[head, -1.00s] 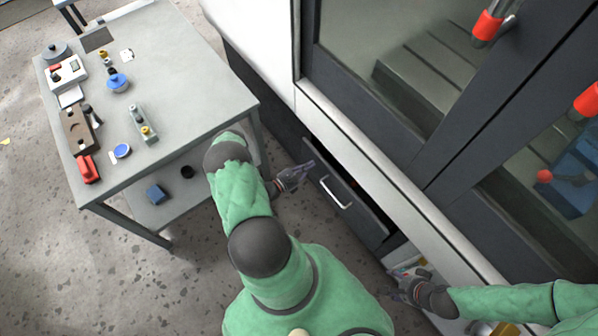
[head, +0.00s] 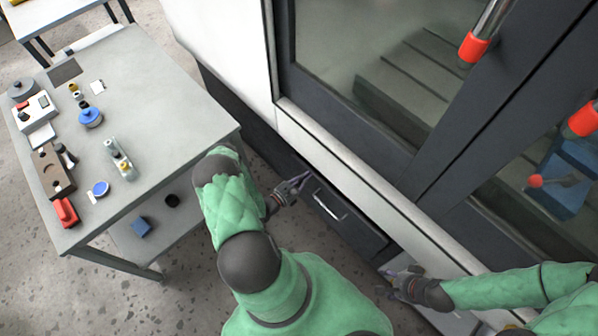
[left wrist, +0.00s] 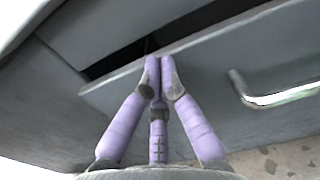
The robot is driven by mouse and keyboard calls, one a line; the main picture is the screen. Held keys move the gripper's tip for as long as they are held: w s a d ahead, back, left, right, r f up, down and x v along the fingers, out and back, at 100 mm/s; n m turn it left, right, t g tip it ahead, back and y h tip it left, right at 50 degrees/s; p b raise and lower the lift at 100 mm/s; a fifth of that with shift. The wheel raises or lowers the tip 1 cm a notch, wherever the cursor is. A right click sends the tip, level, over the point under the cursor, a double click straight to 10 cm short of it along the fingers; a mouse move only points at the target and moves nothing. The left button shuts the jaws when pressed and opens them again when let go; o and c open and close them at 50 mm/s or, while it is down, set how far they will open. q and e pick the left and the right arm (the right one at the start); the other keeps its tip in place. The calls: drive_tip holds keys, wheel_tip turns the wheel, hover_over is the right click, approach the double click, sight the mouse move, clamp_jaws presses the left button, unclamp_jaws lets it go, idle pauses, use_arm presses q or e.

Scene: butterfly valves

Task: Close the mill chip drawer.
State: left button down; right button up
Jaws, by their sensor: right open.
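The chip drawer (head: 352,228) is a dark grey front with a silver bar handle, low in the machine's base. In the left wrist view the drawer front (left wrist: 215,95) stands slightly out, with a dark gap behind its top edge. The handle (left wrist: 272,98) is right of my fingers. My left gripper (head: 303,183) is at the left end of the drawer front. In the wrist view its purple fingertips (left wrist: 158,68) are together at the top edge and appear to touch it. My right gripper (head: 392,282) is open and empty, beyond the drawer's right end, near a light grey panel.
A grey workbench (head: 150,75) with several small parts and tools stands at the left, with a lower shelf. The machine's large dark-framed doors (head: 400,150) with red-banded handles rise above the drawer. Speckled floor is free between bench and machine.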

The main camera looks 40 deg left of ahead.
use_arm(q)
drive_tip(key=w, duration=0.2)
drive_tip(key=shift+w+d+r+b, duration=0.2)
drive_tip(key=shift+w+b, duration=0.1)
drive_tip(key=shift+w, duration=0.1)
drive_tip(key=shift+f, duration=0.1)
use_arm(e)
drive_tip(key=shift+w+a+f, duration=0.1)
drive_tip(key=shift+a+f, duration=0.1)
drive_tip(key=shift+a, duration=0.1)
use_arm(q)
drive_tip(key=shift+a, duration=0.1)
